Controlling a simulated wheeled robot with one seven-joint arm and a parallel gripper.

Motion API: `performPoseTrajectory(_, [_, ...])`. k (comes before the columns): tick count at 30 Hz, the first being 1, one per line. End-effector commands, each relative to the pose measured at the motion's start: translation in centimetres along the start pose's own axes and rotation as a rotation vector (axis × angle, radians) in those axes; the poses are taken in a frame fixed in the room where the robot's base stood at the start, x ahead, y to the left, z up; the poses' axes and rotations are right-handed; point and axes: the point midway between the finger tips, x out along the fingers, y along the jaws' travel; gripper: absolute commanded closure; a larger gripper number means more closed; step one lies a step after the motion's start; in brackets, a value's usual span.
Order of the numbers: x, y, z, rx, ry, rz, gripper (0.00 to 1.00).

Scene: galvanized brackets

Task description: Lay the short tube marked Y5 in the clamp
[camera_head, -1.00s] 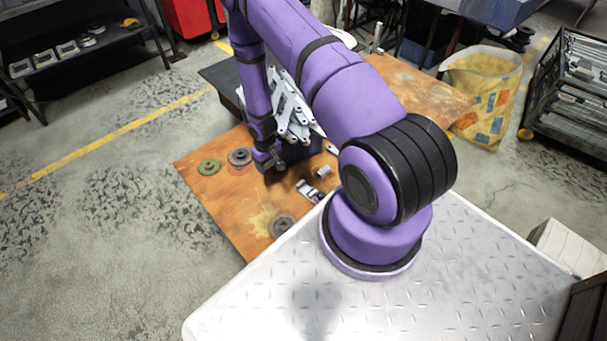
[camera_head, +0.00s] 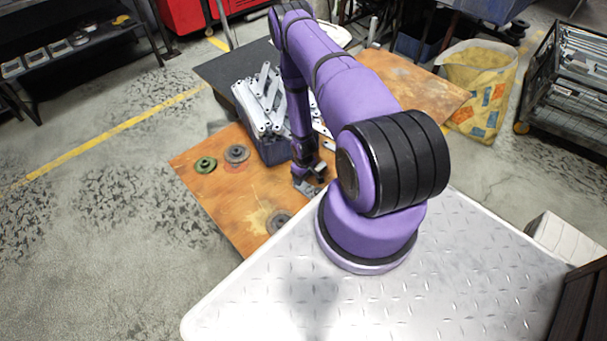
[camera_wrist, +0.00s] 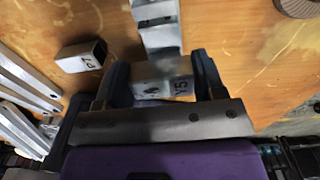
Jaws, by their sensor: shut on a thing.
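My gripper (camera_wrist: 161,68) is shut on the short tube marked Y5 (camera_wrist: 163,88), a grey metal piece lying crosswise between the two fingers in the wrist view. Just beyond it lies a grey metal fixture (camera_wrist: 158,25), which looks like the clamp; the tube's edge meets or overlaps its near end in the picture. I cannot tell whether they touch. In the head view my gripper (camera_head: 308,171) is low over the wooden bench, and the clamp (camera_head: 303,187) shows partly beneath it. The tube cannot be made out there.
A second short tube, marked P7 (camera_wrist: 82,56), lies on the bench (camera_wrist: 235,50) to the left. A dark bin (camera_head: 272,150) heaped with long grey brackets (camera_head: 262,103) stands beside my arm. Round parts, one green (camera_head: 205,164), lie on the bench's left.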

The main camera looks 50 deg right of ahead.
Motion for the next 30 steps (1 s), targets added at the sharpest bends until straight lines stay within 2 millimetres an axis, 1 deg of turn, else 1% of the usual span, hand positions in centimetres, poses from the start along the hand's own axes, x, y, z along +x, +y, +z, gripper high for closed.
performPoseTrajectory(18, [3.7,0.0,0.0,0.000,0.000,-0.001,0.61])
performPoseTrajectory(24, [4.5,0.0,0.0,0.000,0.000,-0.001,0.61])
performPoseTrajectory(30, [4.9,0.0,0.0,0.000,0.000,0.000,0.61])
